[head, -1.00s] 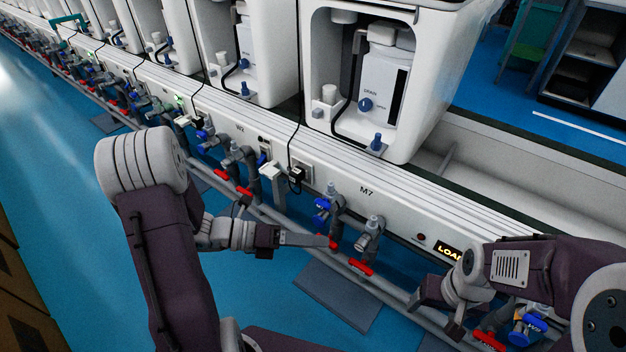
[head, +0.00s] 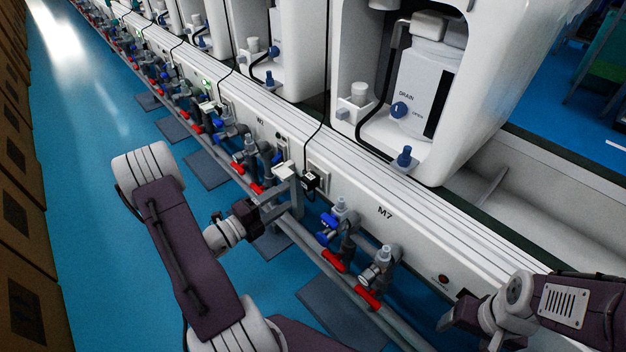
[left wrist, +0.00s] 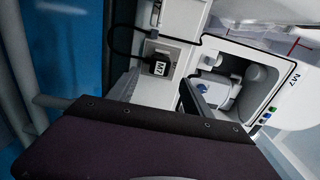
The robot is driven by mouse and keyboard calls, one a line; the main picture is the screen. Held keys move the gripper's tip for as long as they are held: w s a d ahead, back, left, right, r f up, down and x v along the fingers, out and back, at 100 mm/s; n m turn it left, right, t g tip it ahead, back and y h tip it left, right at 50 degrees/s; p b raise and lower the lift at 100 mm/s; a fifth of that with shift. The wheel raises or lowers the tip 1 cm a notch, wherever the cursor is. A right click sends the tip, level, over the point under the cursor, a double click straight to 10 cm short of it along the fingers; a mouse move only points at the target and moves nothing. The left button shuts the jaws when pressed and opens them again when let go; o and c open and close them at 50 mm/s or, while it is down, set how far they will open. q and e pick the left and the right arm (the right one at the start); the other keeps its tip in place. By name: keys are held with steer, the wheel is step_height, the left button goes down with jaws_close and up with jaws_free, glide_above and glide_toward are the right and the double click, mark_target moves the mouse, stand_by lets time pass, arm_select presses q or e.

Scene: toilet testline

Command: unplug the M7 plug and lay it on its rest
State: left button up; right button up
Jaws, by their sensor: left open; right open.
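The black M7 plug (head: 310,181) sits in a pale socket plate (head: 320,172) on the white beam, with its black cord running up. In the left wrist view the plug (left wrist: 158,67) shows its white M7 label. My left gripper (head: 288,192) is open, just left of and below the plug. In the left wrist view its fingers (left wrist: 160,85) stand apart with the plug ahead between them, not gripped. A small white block (head: 284,168) stands left of the plug; I cannot tell if it is the rest. My right gripper (head: 450,318) is open and empty at lower right.
Below the M7 label, blue-handled valves (head: 328,222) and red levers (head: 368,298) stick out from the grey pipe. The white toilet unit (head: 470,110) stands above the beam. Blue floor (head: 110,240) lies open at left.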

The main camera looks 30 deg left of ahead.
mark_target(304, 185)
arm_select(q)
steer(key=b+x, duration=0.2)
steer(key=x, duration=0.3)
steer(key=shift+s+d+f, duration=0.1)
steer(key=shift+f, duration=0.05)
steer(key=shift+w+d+r+p, duration=0.15)
steer(key=shift+w+d+p, duration=0.05)
steer(key=shift+w+p, duration=0.25)
steer(key=shift+w+d+r+p, duration=0.2)
steer(key=shift+w+p, duration=0.15)
steer(key=shift+w, duration=0.25)
steer(key=shift+x, duration=0.9)
steer(key=shift+f, duration=0.15)
steer(key=shift+f+p, duration=0.35)
steer(key=shift+f+p, duration=0.1)
steer(key=shift+p, duration=0.2)
